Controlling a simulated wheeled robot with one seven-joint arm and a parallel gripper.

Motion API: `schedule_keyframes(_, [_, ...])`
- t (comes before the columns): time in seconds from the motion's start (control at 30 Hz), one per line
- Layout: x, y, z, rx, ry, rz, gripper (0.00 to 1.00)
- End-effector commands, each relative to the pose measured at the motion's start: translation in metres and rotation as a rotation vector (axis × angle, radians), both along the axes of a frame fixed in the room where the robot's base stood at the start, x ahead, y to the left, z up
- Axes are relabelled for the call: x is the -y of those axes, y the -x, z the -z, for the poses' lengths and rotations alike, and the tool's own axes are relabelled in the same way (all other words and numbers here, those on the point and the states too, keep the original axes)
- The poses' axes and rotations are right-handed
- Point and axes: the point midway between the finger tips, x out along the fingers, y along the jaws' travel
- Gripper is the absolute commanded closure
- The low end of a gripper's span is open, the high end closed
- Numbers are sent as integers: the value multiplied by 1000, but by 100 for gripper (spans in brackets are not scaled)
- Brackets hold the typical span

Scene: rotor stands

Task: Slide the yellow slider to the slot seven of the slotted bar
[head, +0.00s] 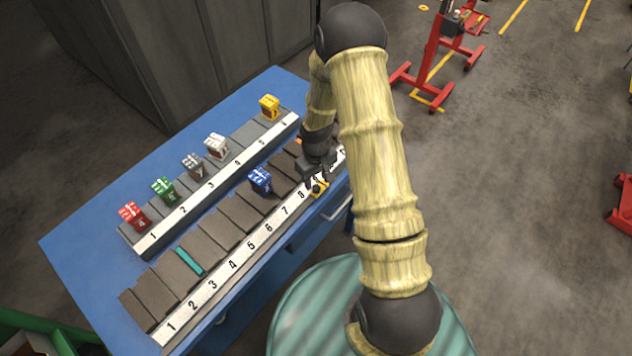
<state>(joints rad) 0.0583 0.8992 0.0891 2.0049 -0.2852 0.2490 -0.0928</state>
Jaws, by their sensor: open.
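The slotted bar (232,268) is the long front bar with a white number strip and dark plates. Its number 7 (285,211) shows right of the middle. A small yellow piece with dark marks, seemingly the yellow slider (320,188), is at the strip just right of the 8. My gripper (319,178) is open and points down at this piece. Its fingers are at or just above it; I cannot tell whether they touch it. The gripper and arm hide part of the bar's right end.
A blue cube (260,180) sits on the front bar behind the 7. A teal piece (188,261) lies between its plates. The back bar (160,236) carries red, green, grey, white and yellow (269,106) cubes. The blue table (85,240) is bare at left.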

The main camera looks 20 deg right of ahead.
Motion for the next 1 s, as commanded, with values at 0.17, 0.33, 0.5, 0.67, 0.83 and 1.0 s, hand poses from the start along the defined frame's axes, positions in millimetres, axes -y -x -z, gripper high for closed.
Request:
schedule_keyframes(0.17, [0,0,21,-2,1,0,55])
schedule_keyframes(0.33, [0,1,34,-1,0,0,55])
schedule_keyframes(0.5, [0,0,37,0,0,0,55])
schedule_keyframes(0.67, [0,0,37,0,0,0,55])
schedule_keyframes(0.83, [0,0,37,0,0,0,89])
schedule_keyframes(1.0, [0,0,37,0,0,0,100])
